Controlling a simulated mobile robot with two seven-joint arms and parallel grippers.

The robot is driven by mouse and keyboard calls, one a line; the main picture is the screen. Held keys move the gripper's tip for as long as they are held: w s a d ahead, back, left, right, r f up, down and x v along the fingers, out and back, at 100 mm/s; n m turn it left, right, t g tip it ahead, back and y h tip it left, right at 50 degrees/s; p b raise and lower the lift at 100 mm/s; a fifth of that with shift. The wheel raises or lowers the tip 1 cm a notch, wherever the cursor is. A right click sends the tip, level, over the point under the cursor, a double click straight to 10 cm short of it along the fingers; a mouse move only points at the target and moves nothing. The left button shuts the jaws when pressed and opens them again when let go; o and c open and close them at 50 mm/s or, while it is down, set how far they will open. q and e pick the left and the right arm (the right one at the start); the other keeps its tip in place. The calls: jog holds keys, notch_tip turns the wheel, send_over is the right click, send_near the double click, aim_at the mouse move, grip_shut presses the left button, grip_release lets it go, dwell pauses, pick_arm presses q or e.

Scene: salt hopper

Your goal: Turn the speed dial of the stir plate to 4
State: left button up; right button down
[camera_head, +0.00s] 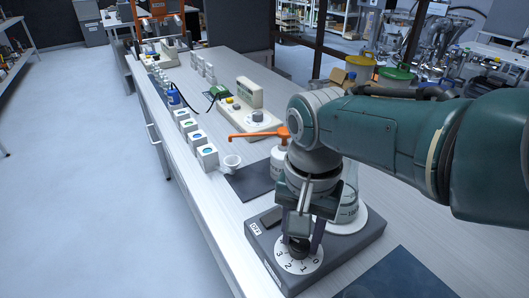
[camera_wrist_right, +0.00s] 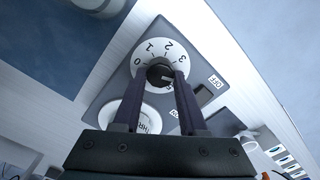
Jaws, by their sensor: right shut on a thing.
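The grey stir plate (camera_head: 372,243) stands on the bench below my right arm, and it also shows in the wrist view (camera_wrist_right: 207,57). Its speed dial is a black knob (camera_wrist_right: 159,72) on a white disc (camera_wrist_right: 152,47) marked 0, 1, 2, 3; any further mark is hidden or unclear. The disc faces up at the front of the plate in the head view (camera_head: 287,266). My right gripper (camera_head: 300,240) points down, its two dark fingers shut on the knob from both sides. The knob's pointer setting cannot be read surely. My left gripper is not in view.
A glass flask (camera_head: 347,208) stands on the plate's round white top, close behind my gripper. An orange-topped pump bottle (camera_head: 278,160), a white cup (camera_head: 232,162) and white boxes (camera_head: 207,156) stand farther left. A dark blue mat (camera_head: 398,277) lies at the front right.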

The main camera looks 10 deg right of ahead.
aim_at(301, 241)
jog(key=shift+a+r, duration=0.1)
dwell(0.5)
jog(key=shift+c, duration=2.2)
grip_release()
notch_tip(301, 241, up, 10)
jog(key=p, duration=0.7)
